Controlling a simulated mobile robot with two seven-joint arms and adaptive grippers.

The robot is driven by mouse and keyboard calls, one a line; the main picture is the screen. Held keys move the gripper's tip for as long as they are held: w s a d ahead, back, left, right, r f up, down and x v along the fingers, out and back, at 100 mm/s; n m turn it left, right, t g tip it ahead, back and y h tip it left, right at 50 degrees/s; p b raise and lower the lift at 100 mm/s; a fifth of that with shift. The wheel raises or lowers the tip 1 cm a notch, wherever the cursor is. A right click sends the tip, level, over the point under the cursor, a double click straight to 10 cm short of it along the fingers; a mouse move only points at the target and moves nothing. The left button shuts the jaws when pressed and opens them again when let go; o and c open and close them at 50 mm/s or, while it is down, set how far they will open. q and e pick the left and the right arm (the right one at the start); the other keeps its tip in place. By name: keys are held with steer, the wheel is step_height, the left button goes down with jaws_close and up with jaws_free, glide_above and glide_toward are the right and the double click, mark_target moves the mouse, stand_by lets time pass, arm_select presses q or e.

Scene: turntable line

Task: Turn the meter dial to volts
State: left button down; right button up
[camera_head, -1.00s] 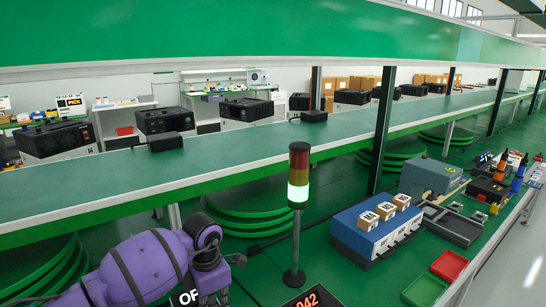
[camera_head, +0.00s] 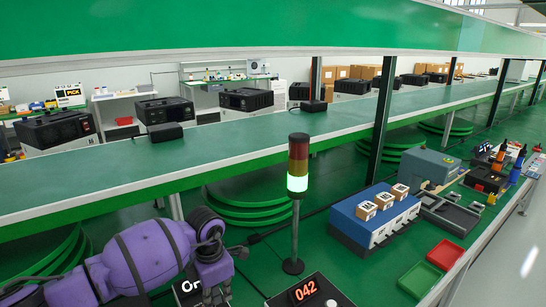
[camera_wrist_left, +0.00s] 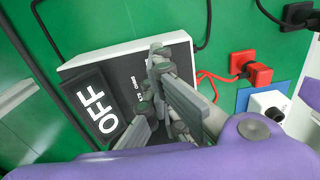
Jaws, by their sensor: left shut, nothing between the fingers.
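The meter is a white-edged box with a dark face (camera_wrist_left: 127,74) in the left wrist view, on a green surface. Its black display (camera_wrist_left: 98,108) reads OFF. Small white labels show on the face, one seeming to be OHMS; the dial is largely hidden behind my fingers, and where it points cannot be read. My left gripper (camera_wrist_left: 163,90) is shut and empty, in front of the face beside the display. I cannot tell whether it touches the dial. In the head view my left gripper (camera_head: 217,289) is at the bottom edge beside the partly visible display (camera_head: 186,290). My right gripper is not in view.
A stack light (camera_head: 298,165) glowing green stands on a post right of my left arm. A red 042 counter (camera_head: 304,291) is near it. A blue case (camera_head: 372,224) with small boxes and red and green trays stand to the right. Red plugs and cables (camera_wrist_left: 250,68) are near the meter.

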arm_select(q)
steer(key=shift+s+a+f, duration=0.15)
steer(key=shift+s+f, duration=0.25)
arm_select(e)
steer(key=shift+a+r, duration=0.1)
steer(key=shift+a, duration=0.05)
arm_select(q)
steer(key=shift+w+d+r, duration=0.1)
steer(key=shift+d+r, duration=0.05)
steer(key=shift+d, duration=0.1)
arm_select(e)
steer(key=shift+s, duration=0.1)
arm_select(q)
steer(key=shift+d+r, duration=0.15)
steer(key=shift+d, duration=0.05)
step_height(320, 180, up, 6)
steer(key=p, duration=0.2)
steer(key=shift+w+d+p, duration=0.1)
steer(key=shift+p, duration=0.2)
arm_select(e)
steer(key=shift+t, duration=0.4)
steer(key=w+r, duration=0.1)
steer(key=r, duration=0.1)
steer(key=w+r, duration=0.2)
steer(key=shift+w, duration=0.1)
